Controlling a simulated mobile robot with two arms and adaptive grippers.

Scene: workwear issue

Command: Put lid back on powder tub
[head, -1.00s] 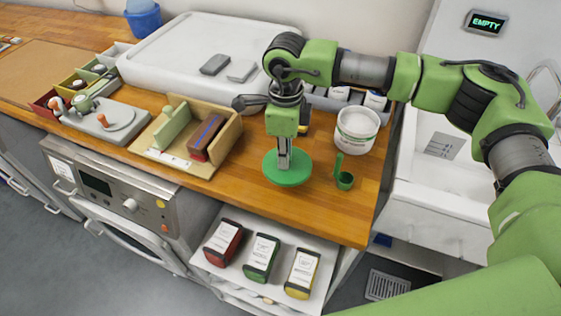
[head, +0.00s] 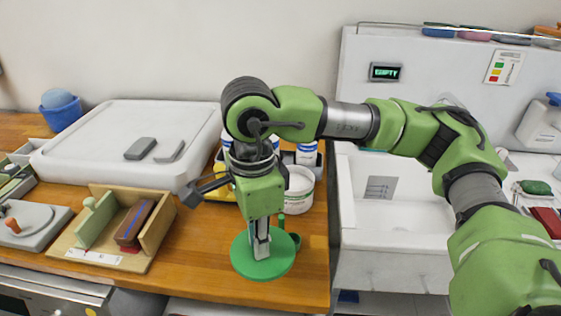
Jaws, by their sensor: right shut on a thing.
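The powder tub (head: 299,192) is a white round tub on the wooden counter, partly hidden behind my right gripper and arm. Its top is open. The lid (head: 278,266) is a flat green disc in front of the tub, nearer the counter's front edge. My right gripper (head: 261,248) points down and is shut on the lid's middle. The lid is apart from the tub; I cannot tell whether it touches the counter or hangs just above it. A green scoop (head: 295,240) shows partly behind the lid. My left gripper is not in view.
A wooden holder with a brown block (head: 136,222) stands left of the lid. A large white tray-like box (head: 90,150) lies behind it. White bottles (head: 306,154) stand behind the tub. A sink (head: 410,218) lies to the right, past the counter's edge (head: 326,262).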

